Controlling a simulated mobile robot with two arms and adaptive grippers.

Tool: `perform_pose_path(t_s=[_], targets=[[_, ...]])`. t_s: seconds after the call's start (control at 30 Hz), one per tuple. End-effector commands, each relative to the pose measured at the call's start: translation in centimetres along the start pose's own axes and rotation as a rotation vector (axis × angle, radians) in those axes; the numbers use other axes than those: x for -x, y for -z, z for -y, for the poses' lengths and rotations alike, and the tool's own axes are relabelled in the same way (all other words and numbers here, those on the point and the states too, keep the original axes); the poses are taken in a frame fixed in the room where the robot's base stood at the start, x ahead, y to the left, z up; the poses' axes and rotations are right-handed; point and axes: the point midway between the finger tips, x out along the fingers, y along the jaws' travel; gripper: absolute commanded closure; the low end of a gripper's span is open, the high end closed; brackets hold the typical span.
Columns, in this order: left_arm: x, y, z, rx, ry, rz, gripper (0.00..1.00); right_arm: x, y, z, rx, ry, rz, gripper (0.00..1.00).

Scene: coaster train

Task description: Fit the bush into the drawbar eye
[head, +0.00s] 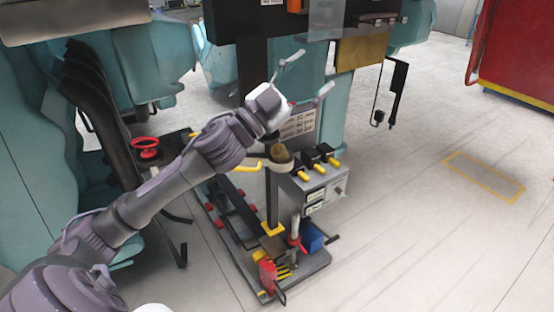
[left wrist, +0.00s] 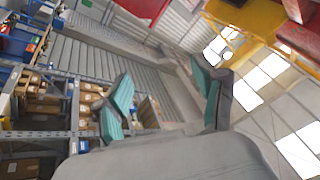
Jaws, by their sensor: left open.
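My left gripper (head: 306,77) is raised above the trolley in the head view, its fingers spread and nothing between them. The left wrist view also shows its open, teal-padded fingers (left wrist: 166,88) with an empty gap. A dark round ring-like part (head: 281,160) sits at the top of the trolley's post, below my left wrist; it looks like the drawbar eye. A small brownish-olive piece (head: 278,150) shows at its top and may be the bush; I cannot tell whether it is seated inside or only resting there. My right gripper is not in view.
A grey box with yellow-handled black clamps (head: 318,182) stands beside the ring. The trolley base (head: 313,265) carries a red vise-like part (head: 268,274) and a blue block (head: 312,238). A red handwheel (head: 145,148) is at left. The floor at right (head: 420,230) is clear.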

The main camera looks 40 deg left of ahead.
Motion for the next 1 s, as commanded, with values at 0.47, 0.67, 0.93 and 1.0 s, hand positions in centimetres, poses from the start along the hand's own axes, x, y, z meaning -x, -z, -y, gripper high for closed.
perform_pose_path(t_s=[0.47, 0.67, 0.93, 1.0], targets=[[2.2, -2.6, -11.6, -1.326, -1.194, -0.592, 0.3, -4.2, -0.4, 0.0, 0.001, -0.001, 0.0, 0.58], [6.2, -9.6, -2.9, -1.569, -1.735, -0.26, 0.3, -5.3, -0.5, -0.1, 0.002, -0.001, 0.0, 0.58], [9.0, -11.3, 2.5, -1.579, -1.977, -0.012, 0.3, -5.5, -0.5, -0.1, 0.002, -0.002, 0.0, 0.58], [9.2, -12.3, 2.0, -1.577, -1.982, -0.01, 0.3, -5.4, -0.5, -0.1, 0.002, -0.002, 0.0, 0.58]])
